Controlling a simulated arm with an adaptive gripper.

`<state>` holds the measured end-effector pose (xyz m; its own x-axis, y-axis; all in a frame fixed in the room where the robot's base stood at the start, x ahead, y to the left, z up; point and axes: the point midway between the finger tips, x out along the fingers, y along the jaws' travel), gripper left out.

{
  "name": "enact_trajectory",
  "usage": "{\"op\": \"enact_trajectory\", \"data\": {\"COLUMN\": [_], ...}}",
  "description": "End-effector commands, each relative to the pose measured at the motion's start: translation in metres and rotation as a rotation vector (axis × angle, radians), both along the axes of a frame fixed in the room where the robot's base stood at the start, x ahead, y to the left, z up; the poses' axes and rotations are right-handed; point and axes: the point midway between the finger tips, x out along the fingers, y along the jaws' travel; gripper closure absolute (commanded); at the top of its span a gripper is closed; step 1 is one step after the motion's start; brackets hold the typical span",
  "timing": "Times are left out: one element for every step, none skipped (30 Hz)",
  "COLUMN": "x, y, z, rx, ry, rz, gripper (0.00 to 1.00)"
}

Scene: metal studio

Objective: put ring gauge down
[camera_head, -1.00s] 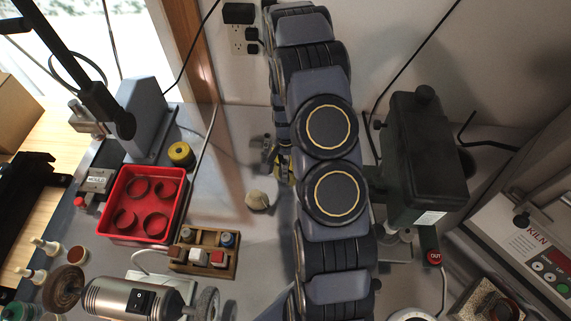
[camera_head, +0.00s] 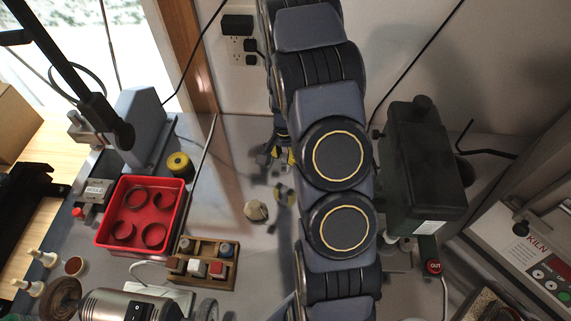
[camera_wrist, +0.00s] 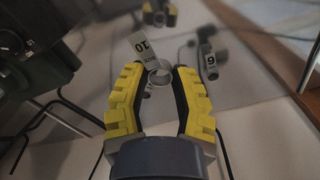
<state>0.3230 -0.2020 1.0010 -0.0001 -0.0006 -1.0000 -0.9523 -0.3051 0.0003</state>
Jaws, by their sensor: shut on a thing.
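My gripper (camera_wrist: 159,78) has two yellow-padded fingers around a small grey ring gauge (camera_wrist: 146,48) with a pale tag marked 10. The gauge's ring shows between the fingertips in the wrist view, and the tag sticks up to the left. In the head view, my gripper (camera_head: 283,155) is small and partly hidden behind my arm, over the back of the grey bench (camera_head: 230,150). The gauge is too small to make out clearly there.
A grey piece marked 6 (camera_wrist: 211,66) is right of the fingers. A pale lump (camera_head: 256,210) is on the bench. A red tray (camera_head: 178,228), a wooden holder (camera_head: 217,275) and a yellow spool (camera_head: 179,164) stand left. A dark machine (camera_head: 428,165) stands right.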

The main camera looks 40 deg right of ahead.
Motion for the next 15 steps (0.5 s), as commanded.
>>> {"op": "enact_trajectory", "data": {"x": [0.001,0.001,0.001,0.001,0.001,0.001,0.002,0.004,0.007,0.01,0.012,0.015,0.019,0.021,0.02], "y": [-0.001,-0.001,-0.001,-0.001,-0.001,-0.001,-0.002,-0.003,-0.006,-0.009,-0.013,-0.02,-0.028,-0.038,-0.052], "z": [0.01,0.015,0.02,0.023,0.026,0.028,0.029,0.03,0.031,0.032,0.033,0.035,0.037,0.038,0.04], "rx": [-0.004,-0.003,-0.002,-0.001,0.0,0.0,0.0,-0.001,-0.002,-0.002,0.0,0.001,-0.001,-0.001,0.001], "ry": [-0.004,-0.004,-0.004,-0.003,-0.002,-0.002,-0.002,-0.003,-0.005,-0.005,-0.003,-0.003,-0.006,-0.007,-0.003], "rz": [-0.001,-0.001,-0.001,-0.001,-0.001,0.001,0.003,0.006,0.014,0.02,0.027,0.036,0.044,0.048,0.054], "gripper": [0.95,0.95,0.95,0.95,0.95,0.95,0.95,0.95,0.95,0.95,0.95,0.95,0.95,0.95,0.95]}}
